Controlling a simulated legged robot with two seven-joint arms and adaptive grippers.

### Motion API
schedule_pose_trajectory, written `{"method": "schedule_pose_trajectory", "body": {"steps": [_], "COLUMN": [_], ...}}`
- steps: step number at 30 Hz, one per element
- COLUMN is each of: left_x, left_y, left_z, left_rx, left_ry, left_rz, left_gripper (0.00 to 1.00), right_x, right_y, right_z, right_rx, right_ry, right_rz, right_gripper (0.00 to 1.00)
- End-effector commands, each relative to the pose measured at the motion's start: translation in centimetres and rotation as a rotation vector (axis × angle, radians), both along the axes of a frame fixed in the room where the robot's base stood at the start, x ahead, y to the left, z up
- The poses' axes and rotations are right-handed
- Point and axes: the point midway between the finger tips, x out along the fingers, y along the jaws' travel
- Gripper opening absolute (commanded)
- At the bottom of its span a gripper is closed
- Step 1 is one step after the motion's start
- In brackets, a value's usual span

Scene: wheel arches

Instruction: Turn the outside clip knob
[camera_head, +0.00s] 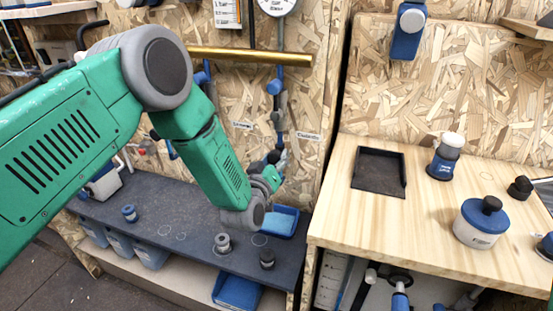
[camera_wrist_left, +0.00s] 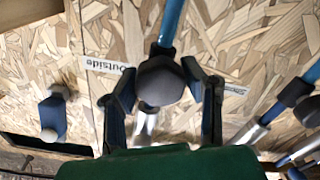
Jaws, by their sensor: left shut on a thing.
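The dark rounded clip knob (camera_wrist_left: 160,82) sits on a blue pipe in the left wrist view, beside a white label reading "Outside" (camera_wrist_left: 108,66). My left gripper (camera_wrist_left: 165,92) has one finger on each side of the knob and is shut on it. In the head view my left gripper (camera_head: 272,172) is at the wood-chip wall, low on the vertical pipe (camera_head: 280,105). The arm and gripper hide most of the knob there. My right gripper is not in view.
A brass-coloured bar (camera_head: 250,56) crosses the wall above my left forearm. A dark shelf (camera_head: 185,215) below holds small knobs and a blue tray (camera_head: 280,222). A wooden table (camera_head: 400,225) at right carries a black tray (camera_head: 379,171) and a white-and-blue jar (camera_head: 481,224).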

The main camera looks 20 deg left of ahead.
Motion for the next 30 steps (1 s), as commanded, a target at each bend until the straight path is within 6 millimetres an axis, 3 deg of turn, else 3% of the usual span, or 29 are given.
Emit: {"method": "schedule_pose_trajectory", "body": {"steps": [1,22,23,24,30], "left_x": [-0.44,-0.45,-0.45,-0.43,-0.23], "left_y": [-0.10,-0.14,-0.14,-0.13,-0.11], "left_z": [-0.83,-0.82,-0.83,-0.78,-0.43], "left_rx": [0.020,0.083,0.083,0.083,0.081], "left_ry": [0.020,0.018,0.018,0.017,0.008], "left_rz": [-0.004,-0.004,-0.004,-0.005,-0.003], "left_gripper": [0.09,0.09,0.48,0.59,0.59], "right_x": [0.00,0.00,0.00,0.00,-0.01], "right_y": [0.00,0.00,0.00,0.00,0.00], "right_z": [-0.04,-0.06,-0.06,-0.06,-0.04], "right_rx": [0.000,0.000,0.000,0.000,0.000], "right_ry": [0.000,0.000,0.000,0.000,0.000], "right_rz": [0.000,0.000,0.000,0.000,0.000], "right_gripper": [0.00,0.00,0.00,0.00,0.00]}}
